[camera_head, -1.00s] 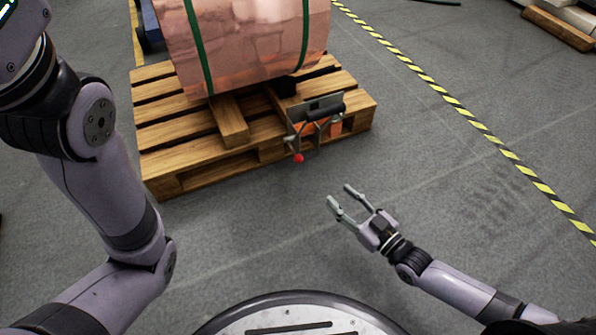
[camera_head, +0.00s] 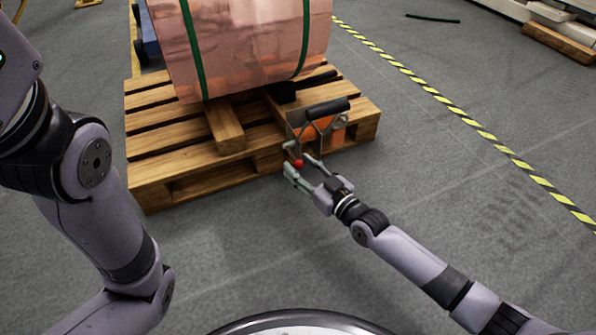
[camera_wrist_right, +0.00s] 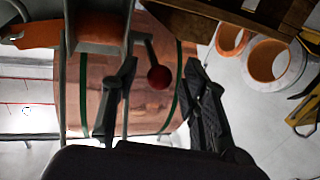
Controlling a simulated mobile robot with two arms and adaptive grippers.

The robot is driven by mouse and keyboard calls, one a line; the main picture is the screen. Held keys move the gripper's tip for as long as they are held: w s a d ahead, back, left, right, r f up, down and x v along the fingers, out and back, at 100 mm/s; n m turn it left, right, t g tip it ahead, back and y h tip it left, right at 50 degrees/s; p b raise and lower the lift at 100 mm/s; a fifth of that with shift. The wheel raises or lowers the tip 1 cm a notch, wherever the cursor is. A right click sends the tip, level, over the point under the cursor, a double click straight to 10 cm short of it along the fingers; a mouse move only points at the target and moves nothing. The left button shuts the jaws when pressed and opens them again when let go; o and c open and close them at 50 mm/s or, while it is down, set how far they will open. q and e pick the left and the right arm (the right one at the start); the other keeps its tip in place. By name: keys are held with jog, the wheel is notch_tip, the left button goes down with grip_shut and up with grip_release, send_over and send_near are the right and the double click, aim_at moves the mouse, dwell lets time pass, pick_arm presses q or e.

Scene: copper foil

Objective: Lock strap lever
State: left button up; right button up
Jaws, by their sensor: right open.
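The strap tool (camera_head: 322,130) is a metal bracket with a black handle (camera_head: 327,109) and an orange part, at the pallet's front right corner. A thin lever with a red ball knob (camera_head: 298,163) sticks out low at its front. In the right wrist view the knob (camera_wrist_right: 159,77) hangs on its rod between the two dark fingers. My right gripper (camera_head: 300,167) is open at the knob, one finger to each side; I cannot tell whether either touches it. My left arm crosses the left side, but its gripper is out of view.
A copper foil roll (camera_head: 245,45) with green straps (camera_head: 194,50) lies on a wooden pallet (camera_head: 165,150). Grey floor is free in front and to the right, up to a yellow-black floor line (camera_head: 440,95). Two orange-lined rings (camera_wrist_right: 272,62) show in the wrist view.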

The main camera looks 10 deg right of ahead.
jog(key=shift+x, duration=0.85)
jog(key=shift+c, duration=0.3)
grip_shut()
jog(key=shift+s, duration=0.1)
